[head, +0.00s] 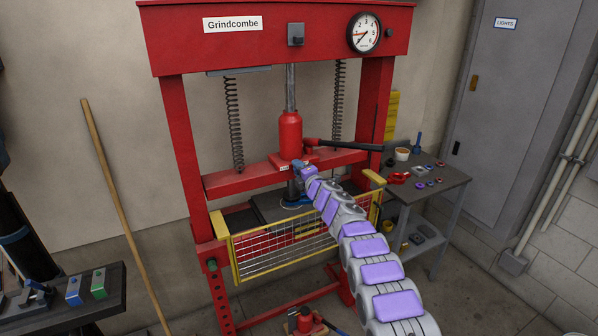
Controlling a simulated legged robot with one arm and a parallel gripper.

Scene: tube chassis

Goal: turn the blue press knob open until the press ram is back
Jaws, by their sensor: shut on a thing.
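The red hydraulic press (178,140) stands against the wall, marked "Grindcombe". Its red bottle jack (290,135) sits on the red cross beam (235,180). A steel ram rod (291,88) shows between the jack and the top beam, with a clear length of it exposed. My arm reaches in from the lower right over the yellow mesh guard. My gripper (300,168) is at the foot of the jack, shut on the small blue knob (296,163). The arm end partly hides the knob, and its turn angle cannot be told.
A black-handled pump lever (345,145) sticks out right, just above my arm. The yellow mesh guard (265,255) lies below it. A side table (440,185) with small parts stands right. Long springs (234,125) flank the jack. A round gauge (364,32) is on the top beam.

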